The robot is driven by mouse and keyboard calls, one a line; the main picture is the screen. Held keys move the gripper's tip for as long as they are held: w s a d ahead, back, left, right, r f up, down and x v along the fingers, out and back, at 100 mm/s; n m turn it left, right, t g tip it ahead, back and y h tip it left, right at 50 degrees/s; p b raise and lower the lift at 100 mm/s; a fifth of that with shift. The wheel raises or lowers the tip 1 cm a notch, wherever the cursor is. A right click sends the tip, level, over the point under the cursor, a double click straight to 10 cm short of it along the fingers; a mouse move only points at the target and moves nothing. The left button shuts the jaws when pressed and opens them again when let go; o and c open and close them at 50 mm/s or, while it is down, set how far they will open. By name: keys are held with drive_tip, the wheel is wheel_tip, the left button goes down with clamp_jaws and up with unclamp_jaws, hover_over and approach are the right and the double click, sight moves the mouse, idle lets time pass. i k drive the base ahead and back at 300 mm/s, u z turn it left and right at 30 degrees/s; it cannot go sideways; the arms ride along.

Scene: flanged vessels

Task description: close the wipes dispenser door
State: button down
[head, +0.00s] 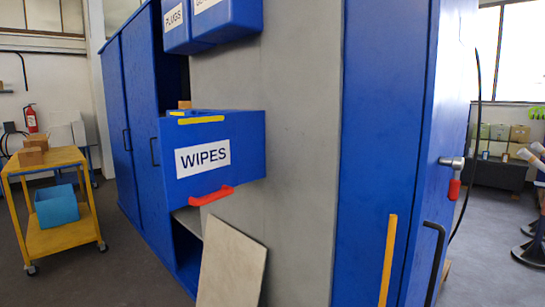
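The wipes dispenser (250,145) is a blue box on the grey wall panel, left of the picture's middle in the head view. Its front carries a white label reading WIPES (202,158). A red handle (211,195) sticks out at its lower edge. A yellow strip (201,120) runs along the upper front, with a second short yellow piece behind it. I cannot tell from this view which part is the door or how far it stands open. My gripper is not in view.
Blue bins (228,18) hang above the dispenser, and a beige board (232,266) leans below it. A yellow cart (50,205) stands at left. A blue cabinet (385,120) at right has projecting yellow and black handles and a red-gripped lever (454,188). Floor is clear between cart and cabinets.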

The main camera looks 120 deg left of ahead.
sight(199, 164)
drive_tip(key=u, duration=3.85)
drive_tip(key=i, duration=1)
drive_tip(key=z, duration=0.6)
drive_tip(key=k, duration=0.35)
drive_tip(key=u, duration=0.1)
